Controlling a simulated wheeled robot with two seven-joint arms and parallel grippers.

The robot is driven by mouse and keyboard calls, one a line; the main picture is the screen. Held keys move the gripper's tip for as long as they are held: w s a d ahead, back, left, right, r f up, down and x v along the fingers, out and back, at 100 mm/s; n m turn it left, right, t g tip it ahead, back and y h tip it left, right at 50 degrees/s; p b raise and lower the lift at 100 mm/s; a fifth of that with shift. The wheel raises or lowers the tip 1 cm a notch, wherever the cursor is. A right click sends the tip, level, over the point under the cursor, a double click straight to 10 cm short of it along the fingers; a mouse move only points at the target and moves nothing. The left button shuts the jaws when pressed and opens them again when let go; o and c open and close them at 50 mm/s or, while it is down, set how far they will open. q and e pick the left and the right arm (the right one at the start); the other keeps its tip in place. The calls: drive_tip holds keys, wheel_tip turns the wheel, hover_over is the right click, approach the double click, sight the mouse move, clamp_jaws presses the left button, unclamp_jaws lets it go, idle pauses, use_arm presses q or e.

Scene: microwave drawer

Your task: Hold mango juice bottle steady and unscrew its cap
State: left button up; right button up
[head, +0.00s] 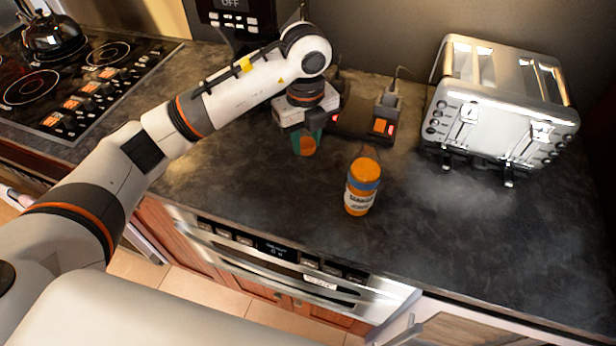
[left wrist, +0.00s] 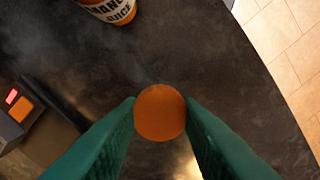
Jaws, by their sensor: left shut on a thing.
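The mango juice bottle (head: 358,199) stands upright on the dark counter, with an orange top, a blue band and a white label. In the left wrist view its lower part (left wrist: 108,8) shows at the top edge; its top is cut off there. My left gripper (head: 307,137) is left of the bottle and apart from it. Its green fingers, also in the left wrist view (left wrist: 160,112), are shut on a round orange piece (left wrist: 159,112). This piece looks like a cap, but I cannot tell for sure. My right gripper is in neither view.
A silver toaster (head: 500,100) stands at the right. A dark device with red and orange lights (head: 382,122) is behind the bottle. A cooktop (head: 85,85) with a kettle (head: 50,35) is at the left. The microwave drawer (head: 275,262) lies below the counter edge. Counter around the bottle is clear.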

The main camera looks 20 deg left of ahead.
sight(308, 178)
use_arm(q)
drive_tip(key=n, duration=0.3)
drive_tip(key=shift+w+d+f+n, duration=0.15)
drive_tip(key=shift+w+f+n, duration=0.05)
drive_tip(key=shift+w+n, duration=0.1)
drive_tip(key=shift+f, duration=0.3)
wheel_tip(308, 178, down, 9)
drive_tip(key=shift+r+p, duration=0.1)
drive_tip(key=shift+p, duration=1.15)
drive_tip(key=shift+f, duration=0.25)
drive_tip(key=shift+f, duration=0.1)
drive_tip(key=o, duration=1.1)
